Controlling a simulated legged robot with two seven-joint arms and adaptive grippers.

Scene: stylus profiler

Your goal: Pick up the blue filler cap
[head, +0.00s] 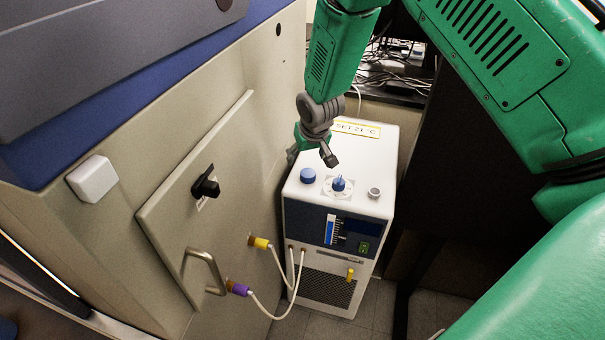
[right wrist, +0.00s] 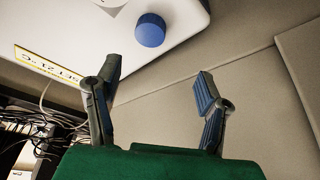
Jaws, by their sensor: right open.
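The blue filler cap (head: 307,175) is a round blue cap on the left part of the white chiller's top (head: 357,152). It also shows in the right wrist view (right wrist: 150,30), at the upper middle. My right gripper (head: 312,156) is above the back left of the chiller top in the head view. In the right wrist view its two fingers (right wrist: 158,72) are spread apart with nothing between them, and the cap lies beyond the fingertips, not touched. My left gripper is not in view.
A blue pointed knob (head: 338,184) on a dial and a small metal fitting (head: 374,193) stand right of the cap. A large beige cabinet (head: 150,150) is close on the left, with a handle (head: 205,270). White hoses (head: 285,275) hang in front. Cables lie behind.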

